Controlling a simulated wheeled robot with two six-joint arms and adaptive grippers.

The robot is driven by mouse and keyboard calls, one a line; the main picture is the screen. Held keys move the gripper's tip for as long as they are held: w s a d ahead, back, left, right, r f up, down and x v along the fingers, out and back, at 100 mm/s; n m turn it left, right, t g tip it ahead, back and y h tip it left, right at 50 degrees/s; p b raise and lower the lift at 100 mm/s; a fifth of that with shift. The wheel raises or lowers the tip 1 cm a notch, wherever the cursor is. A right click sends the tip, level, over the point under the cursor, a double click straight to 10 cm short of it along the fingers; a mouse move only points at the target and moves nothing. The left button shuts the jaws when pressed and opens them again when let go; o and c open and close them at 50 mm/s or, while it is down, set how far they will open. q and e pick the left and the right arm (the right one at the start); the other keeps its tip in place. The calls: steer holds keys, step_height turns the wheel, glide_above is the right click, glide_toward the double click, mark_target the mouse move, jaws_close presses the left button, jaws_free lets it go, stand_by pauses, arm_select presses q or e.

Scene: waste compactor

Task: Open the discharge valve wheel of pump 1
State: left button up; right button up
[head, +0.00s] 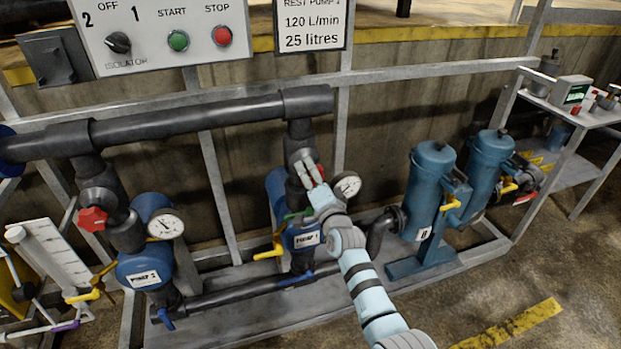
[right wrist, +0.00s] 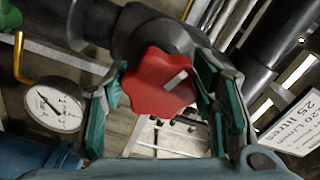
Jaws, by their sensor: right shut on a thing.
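The red discharge valve wheel (right wrist: 160,82) of pump 1 (head: 307,240) fills the middle of the right wrist view, with a light mark on its face. It sits on a dark grey valve body and pipe. In the head view only a bit of red (head: 320,172) shows, mostly hidden by my right gripper (head: 311,174). My right gripper is shut on the wheel, one green-padded finger on each side of it. A pressure gauge (head: 347,186) is close to the right of the gripper and also shows in the wrist view (right wrist: 54,105). My left gripper is not in view.
The second pump (head: 145,270) stands at left with its own red wheel (head: 92,218) and gauge (head: 166,225). A control panel (head: 165,35) hangs above. Blue filter housings (head: 428,190) stand to the right, before a small shelf (head: 575,115). A grey pipe (head: 200,118) runs above.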

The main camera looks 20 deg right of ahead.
steer(key=n, duration=0.2)
steer(key=n+b, duration=0.1)
steer(key=n, duration=0.1)
steer(key=shift+f+n, duration=0.2)
steer(key=shift+n, duration=0.1)
steer(key=n+b, duration=0.1)
steer(key=n, duration=0.4)
steer(key=shift+d+n+b, duration=0.15)
steer(key=shift+n+b, duration=0.15)
steer(key=n+b, duration=0.1)
steer(key=n, duration=0.4)
steer(key=shift+d+f, duration=0.1)
steer(key=n+b, duration=0.1)
steer(key=n, duration=0.9)
steer(key=shift+d+b, duration=0.15)
steer(key=shift+b, duration=0.15)
steer(key=n, duration=0.5)
steer(key=shift+r, duration=0.2)
steer(key=n+b, duration=0.1)
steer(key=n, duration=0.4)
steer(key=shift+r, duration=0.1)
steer(key=n, duration=0.5)
steer(key=shift+r, duration=0.1)
steer(key=shift+n, duration=0.3)
